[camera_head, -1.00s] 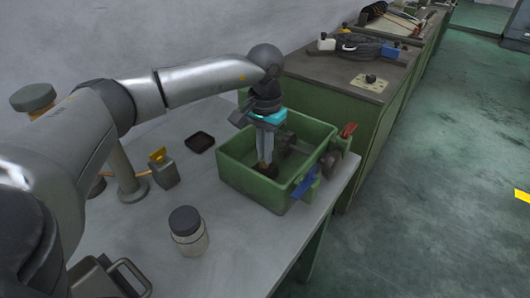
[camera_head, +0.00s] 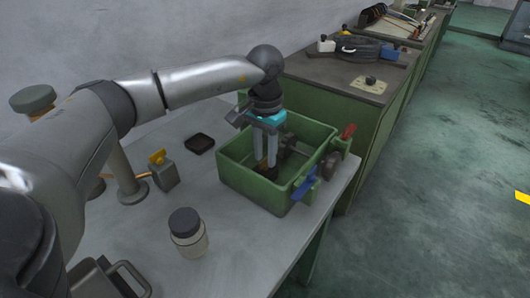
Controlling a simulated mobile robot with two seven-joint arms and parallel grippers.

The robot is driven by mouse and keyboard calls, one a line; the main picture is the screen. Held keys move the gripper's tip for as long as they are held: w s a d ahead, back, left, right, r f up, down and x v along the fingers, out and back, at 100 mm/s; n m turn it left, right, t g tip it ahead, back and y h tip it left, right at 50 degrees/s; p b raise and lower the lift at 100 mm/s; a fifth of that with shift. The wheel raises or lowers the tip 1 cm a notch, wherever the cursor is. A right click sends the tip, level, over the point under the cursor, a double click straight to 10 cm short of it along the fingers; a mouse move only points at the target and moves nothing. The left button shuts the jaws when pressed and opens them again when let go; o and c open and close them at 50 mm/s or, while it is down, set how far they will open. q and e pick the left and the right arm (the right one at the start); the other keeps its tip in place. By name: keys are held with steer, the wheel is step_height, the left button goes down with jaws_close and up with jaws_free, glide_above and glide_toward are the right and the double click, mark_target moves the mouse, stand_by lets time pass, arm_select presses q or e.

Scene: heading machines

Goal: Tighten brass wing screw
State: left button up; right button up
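A brass-yellow wing-shaped piece (camera_head: 158,156), which looks like the wing screw, stands on top of a small grey metal block (camera_head: 165,176) on the left part of the bench. My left gripper (camera_head: 266,168) points down inside the green bin (camera_head: 252,187), well to the right of that block. Its two fingers stand apart with a gap between them. A small dark brown piece (camera_head: 268,173) lies at the fingertips, with a bit of orange beside it; I cannot tell whether the fingers touch it. My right gripper is not in view.
A dark-lidded jar (camera_head: 188,232) stands at the bench front, and a small black tray (camera_head: 200,143) lies behind it. A green cabinet (camera_head: 340,105) stands behind. The bench between jar and bin is clear.

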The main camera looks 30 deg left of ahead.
mark_target(265, 159)
arm_select(q)
step_height(265, 159, up, 15)
steer(key=p, duration=0.2)
steer(key=shift+r, duration=0.15)
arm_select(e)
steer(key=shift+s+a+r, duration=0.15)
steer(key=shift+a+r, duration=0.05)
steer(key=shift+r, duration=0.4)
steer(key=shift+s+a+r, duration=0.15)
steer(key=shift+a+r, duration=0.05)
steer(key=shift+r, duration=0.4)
